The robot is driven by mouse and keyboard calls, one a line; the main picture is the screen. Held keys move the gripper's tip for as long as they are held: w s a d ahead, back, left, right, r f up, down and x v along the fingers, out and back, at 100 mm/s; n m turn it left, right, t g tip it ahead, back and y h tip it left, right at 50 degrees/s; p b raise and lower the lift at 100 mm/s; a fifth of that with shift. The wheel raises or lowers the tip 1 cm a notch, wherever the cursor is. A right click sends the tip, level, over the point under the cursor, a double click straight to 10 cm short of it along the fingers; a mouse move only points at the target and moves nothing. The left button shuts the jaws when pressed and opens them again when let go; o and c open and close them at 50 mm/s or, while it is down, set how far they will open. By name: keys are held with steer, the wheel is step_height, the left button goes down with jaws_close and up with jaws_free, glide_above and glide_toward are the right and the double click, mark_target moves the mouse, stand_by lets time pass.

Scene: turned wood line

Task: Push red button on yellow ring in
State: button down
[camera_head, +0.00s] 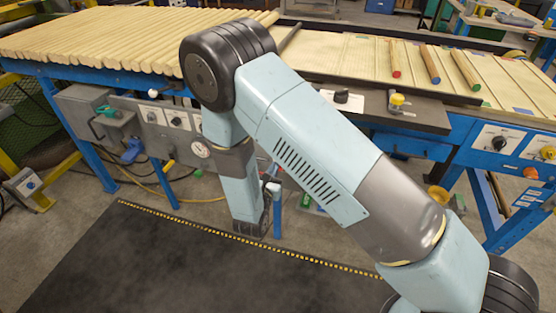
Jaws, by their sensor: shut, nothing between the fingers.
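I cannot clearly make out a red button on a yellow ring in the head view. An orange-red round part (530,173) sits low on the blue machine frame at the far right. A round orange button (548,153) is just above it. A yellow round part (438,194) shows just right of my arm, partly hidden by it. My arm crosses the middle of the picture and bends down at its left end. My gripper is not visible; the last arm link hides what lies behind it.
A bench (130,45) of pale turned rods fills the upper left. Coloured rods, one with a red end (395,73), lie on the right-hand conveyor. A yellow-topped part (397,100) and a black knob (342,96) stand on its edge. A dark floor mat (160,260) is clear.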

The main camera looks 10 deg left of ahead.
steer(key=s, duration=0.4)
steer(key=shift+s+a, duration=0.2)
steer(key=shift+s, duration=0.15)
